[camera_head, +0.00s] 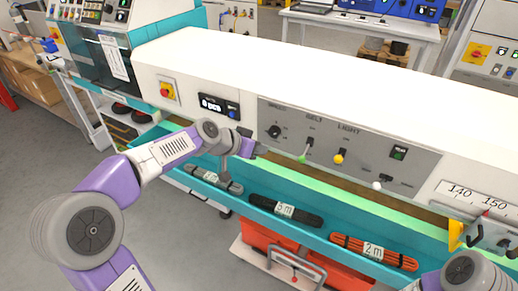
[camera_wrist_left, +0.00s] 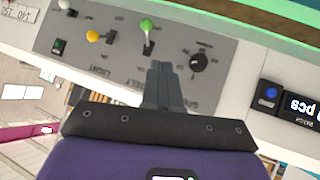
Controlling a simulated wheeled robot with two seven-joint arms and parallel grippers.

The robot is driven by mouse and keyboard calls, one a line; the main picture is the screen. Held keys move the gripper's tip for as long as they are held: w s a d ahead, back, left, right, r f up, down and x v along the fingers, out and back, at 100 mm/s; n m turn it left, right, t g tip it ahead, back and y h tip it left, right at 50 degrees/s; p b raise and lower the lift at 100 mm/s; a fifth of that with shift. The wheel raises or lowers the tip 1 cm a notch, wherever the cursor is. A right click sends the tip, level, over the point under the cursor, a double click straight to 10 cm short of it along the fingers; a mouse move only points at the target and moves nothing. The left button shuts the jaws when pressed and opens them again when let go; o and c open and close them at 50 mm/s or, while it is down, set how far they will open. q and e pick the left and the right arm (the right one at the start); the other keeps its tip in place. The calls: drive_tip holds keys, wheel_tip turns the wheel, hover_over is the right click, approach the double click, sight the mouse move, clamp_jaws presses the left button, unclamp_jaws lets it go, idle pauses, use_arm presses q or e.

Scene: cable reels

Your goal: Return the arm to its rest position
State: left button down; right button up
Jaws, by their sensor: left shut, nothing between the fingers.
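My left arm comes in from the left, purple and white. My left gripper (camera_head: 250,149) is in front of the grey control panel (camera_head: 370,146), near its lower left. In the left wrist view the gripper (camera_wrist_left: 159,68) is shut and empty, its fingertips together close to the panel. The green-tipped lever (camera_wrist_left: 147,26) is just beside the fingertips in that view; touching or apart, I cannot tell. In the head view the lever (camera_head: 303,157) is right of the gripper. A part of my right arm shows at the bottom right; its gripper is out of view.
Below the panel a teal tray (camera_head: 333,235) holds a grey cable bundle (camera_head: 222,183), a black one (camera_head: 287,211) and an orange one (camera_head: 374,250). A yellow knob (camera_head: 338,157) and a black dial (camera_head: 274,131) are on the panel. A red crate (camera_head: 262,241) stands below.

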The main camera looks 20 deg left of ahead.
idle(0.3)
use_arm(q)
drive_tip(key=s+d+f+n+g, duration=0.2)
drive_tip(key=d+f, duration=0.1)
drive_tip(key=f, duration=0.9)
drive_tip(key=s+d+f+n+g, duration=0.2)
drive_tip(key=s+d+f, duration=0.1)
drive_tip(key=f, duration=1)
drive_tip(key=s+d+f+n+g, duration=0.1)
drive_tip(key=s+d+f+g, duration=0.1)
drive_tip(key=s+f, duration=0.7)
drive_tip(key=s+d+f+g+y, duration=0.1)
drive_tip(key=s+d+f+g, duration=0.1)
drive_tip(key=s+d+f, duration=0.3)
drive_tip(key=s+f, duration=0.4)
drive_tip(key=s, duration=0.3)
drive_tip(key=shift+s+n, duration=0.4)
drive_tip(key=shift+d+g, duration=0.15)
drive_tip(key=shift+g, duration=0.15)
